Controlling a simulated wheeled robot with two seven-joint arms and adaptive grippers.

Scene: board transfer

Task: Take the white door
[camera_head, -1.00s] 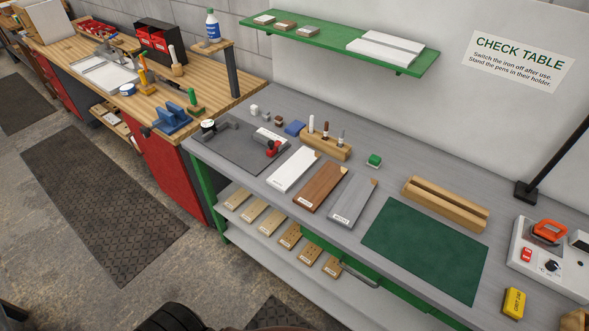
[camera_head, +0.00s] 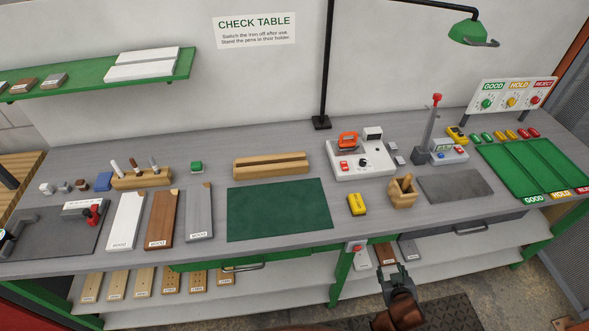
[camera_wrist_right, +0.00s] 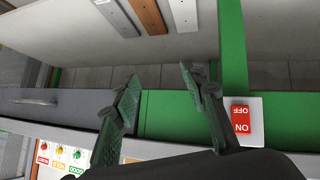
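A white door-like board (camera_head: 125,221) with a small label lies flat on the grey table, left of a brown board (camera_head: 160,218) and a grey board (camera_head: 199,211). Another white board (camera_head: 361,258) lies on the lower shelf, beside a brown one and a grey one; it also shows in the right wrist view (camera_wrist_right: 184,15). My right gripper (camera_head: 393,272) is in front of the table edge, near the lower-shelf boards. In the right wrist view its two fingers (camera_wrist_right: 158,80) are apart with nothing between them. My left gripper is not in view.
A red ON/OFF switch (camera_wrist_right: 241,119) is on the table front beside the right gripper. On the table are a green mat (camera_head: 279,210), a pen holder (camera_head: 141,179), a slotted wooden block (camera_head: 271,165) and an iron station (camera_head: 360,160). White boards lie on the green wall shelf (camera_head: 100,80).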

